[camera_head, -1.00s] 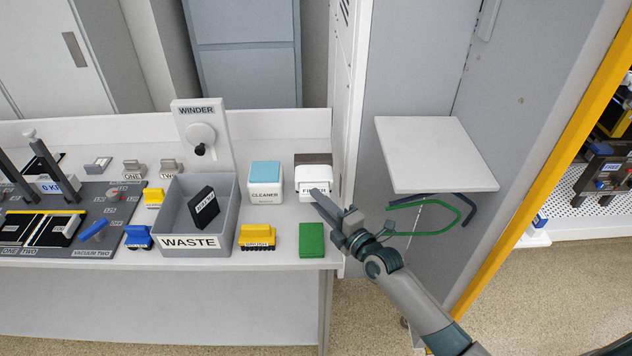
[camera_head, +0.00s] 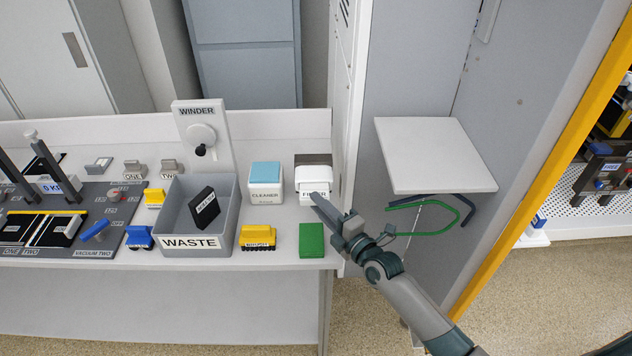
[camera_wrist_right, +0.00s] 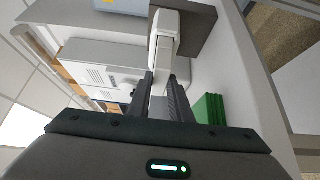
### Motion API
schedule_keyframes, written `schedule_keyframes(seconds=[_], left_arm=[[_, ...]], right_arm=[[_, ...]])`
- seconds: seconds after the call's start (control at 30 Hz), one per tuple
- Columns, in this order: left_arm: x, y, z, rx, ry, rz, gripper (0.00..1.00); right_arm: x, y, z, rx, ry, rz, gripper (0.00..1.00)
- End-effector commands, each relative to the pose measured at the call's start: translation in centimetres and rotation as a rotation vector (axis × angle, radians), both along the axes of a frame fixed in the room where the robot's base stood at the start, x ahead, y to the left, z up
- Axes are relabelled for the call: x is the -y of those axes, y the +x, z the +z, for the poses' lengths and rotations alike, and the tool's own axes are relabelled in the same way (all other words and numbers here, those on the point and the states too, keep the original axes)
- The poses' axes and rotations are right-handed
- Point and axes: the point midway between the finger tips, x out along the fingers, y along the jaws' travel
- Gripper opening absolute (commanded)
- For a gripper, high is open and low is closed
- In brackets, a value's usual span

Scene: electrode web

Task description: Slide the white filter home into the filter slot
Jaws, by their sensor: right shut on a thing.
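The white filter (camera_head: 313,176) is at the right end of the bench, against the dark grey slot block (camera_head: 313,158). My right gripper (camera_head: 316,199) reaches it from the front and is shut on it. In the right wrist view, the fingers (camera_wrist_right: 165,88) clasp the white filter (camera_wrist_right: 163,42), whose far end meets the dark slot block (camera_wrist_right: 200,25). How deep the filter sits in the slot cannot be told. My left gripper is not in view.
A green block (camera_head: 311,240) lies in front of the filter. The cleaner box (camera_head: 265,190) stands to its left, then the waste bin (camera_head: 172,222). A tall white cabinet side (camera_head: 350,100) stands close on the right. A white shelf (camera_head: 432,155) is further right.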

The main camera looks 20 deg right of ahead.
Motion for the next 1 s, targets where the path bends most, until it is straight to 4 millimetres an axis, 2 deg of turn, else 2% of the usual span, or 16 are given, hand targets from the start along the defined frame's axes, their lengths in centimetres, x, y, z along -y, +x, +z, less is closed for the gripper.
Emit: schedule_keyframes(seconds=[1.0], left_arm=[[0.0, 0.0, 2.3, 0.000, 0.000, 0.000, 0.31]], right_arm=[[-1.2, -4.1, 0.2, 0.001, 0.000, 0.001, 0.00]])
